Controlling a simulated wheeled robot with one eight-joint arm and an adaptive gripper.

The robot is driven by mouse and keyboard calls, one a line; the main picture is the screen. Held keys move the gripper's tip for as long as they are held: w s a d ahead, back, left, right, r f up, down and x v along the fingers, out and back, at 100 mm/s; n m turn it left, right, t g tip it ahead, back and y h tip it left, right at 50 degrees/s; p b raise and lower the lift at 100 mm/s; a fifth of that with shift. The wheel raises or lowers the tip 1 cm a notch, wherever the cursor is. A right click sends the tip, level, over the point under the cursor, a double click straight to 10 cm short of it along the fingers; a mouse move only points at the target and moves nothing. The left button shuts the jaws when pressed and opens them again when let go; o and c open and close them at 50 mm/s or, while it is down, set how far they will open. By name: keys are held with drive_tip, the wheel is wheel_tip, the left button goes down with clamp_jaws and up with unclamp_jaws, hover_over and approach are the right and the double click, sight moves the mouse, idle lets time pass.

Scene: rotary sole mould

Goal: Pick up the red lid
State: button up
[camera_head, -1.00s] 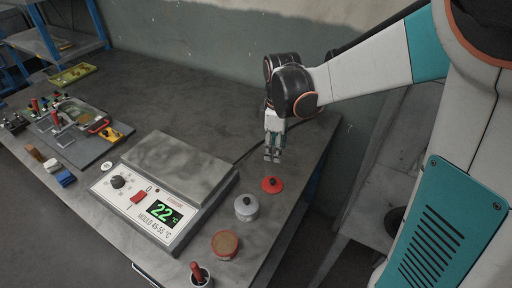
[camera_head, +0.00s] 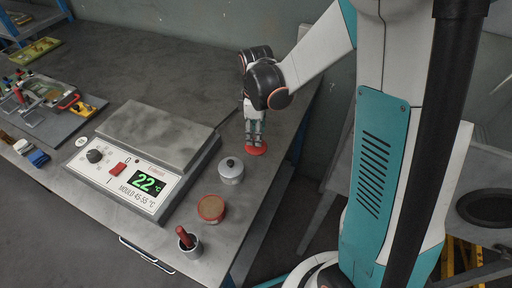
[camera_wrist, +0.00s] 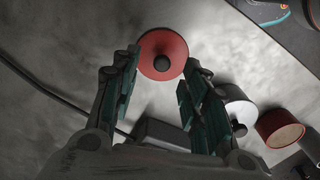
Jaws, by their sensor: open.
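The red lid (camera_head: 256,149) lies flat on the grey table near its right edge. In the wrist view the red lid (camera_wrist: 162,50) shows as a red disc with a dark round knob at its middle. My gripper (camera_head: 254,138) points down at the lid, and its fingers hide part of it in the head view. I cannot tell whether the fingertips touch the lid.
A grey pot with a black knob (camera_head: 231,171) stands close to the lid. A brown-topped red container (camera_head: 211,208) and a cup with a red handle (camera_head: 188,242) stand further forward. A hot plate reading 22 °C (camera_head: 146,182) is to the left.

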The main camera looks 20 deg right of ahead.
sight(253, 150)
wheel_tip(253, 150, down, 4)
drive_tip(key=shift+s+r+b, duration=0.1)
drive_tip(key=shift+r+b, duration=0.1)
drive_tip(key=shift+b, duration=0.4)
clamp_jaws()
drive_tip(key=shift+r, duration=0.1)
